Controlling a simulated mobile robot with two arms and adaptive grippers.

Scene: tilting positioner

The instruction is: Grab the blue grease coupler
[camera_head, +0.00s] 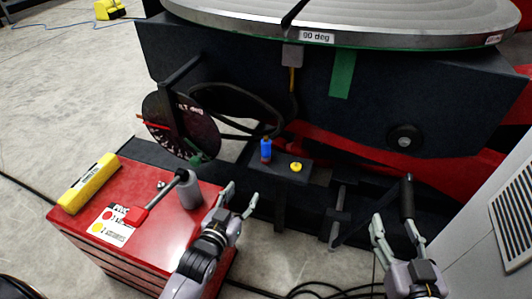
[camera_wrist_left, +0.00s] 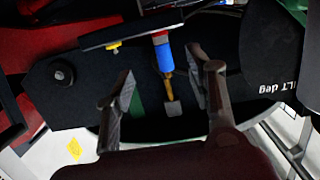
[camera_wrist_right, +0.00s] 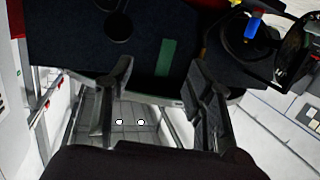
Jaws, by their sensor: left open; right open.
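The blue grease coupler (camera_head: 266,146) stands upright on a small dark shelf on the front of the positioner, with a dark red part below the blue. In the left wrist view the coupler (camera_wrist_left: 163,55) shows upside down, beyond and between the fingers. My left gripper (camera_head: 239,199) is open and empty, in front of the shelf, lower and left of the coupler, apart from it. My right gripper (camera_head: 397,236) is open and empty at the lower right, well away from the coupler. The coupler (camera_wrist_right: 252,27) also shows at the top right of the right wrist view.
A yellow knob (camera_head: 296,167) sits on the shelf right of the coupler. A red cabinet (camera_head: 160,235) at left carries a yellow box (camera_head: 90,182), a grey cylinder (camera_head: 189,191) and a red-handled tool (camera_head: 137,215). The round tilting table (camera_head: 400,22) overhangs behind. A black handle (camera_head: 407,200) rises near my right gripper.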

